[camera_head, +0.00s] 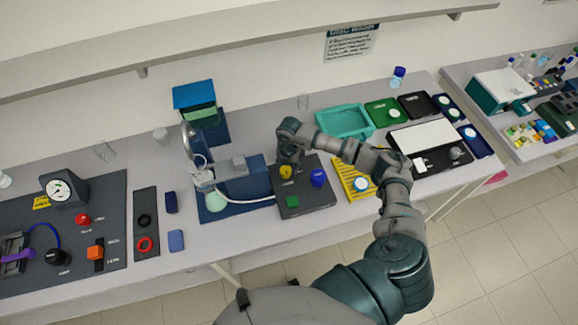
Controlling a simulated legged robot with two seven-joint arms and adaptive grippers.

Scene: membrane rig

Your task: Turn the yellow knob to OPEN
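The yellow knob (286,172) sits on a dark grey panel (318,199), near its upper left part. Any OPEN label by the knob is not readable. My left gripper is not in view.
A blue-based rig with a clamp (205,178) and a pale tube stands just left of the panel. A teal tray (344,121) lies behind. A gauge (62,191) stands far left.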

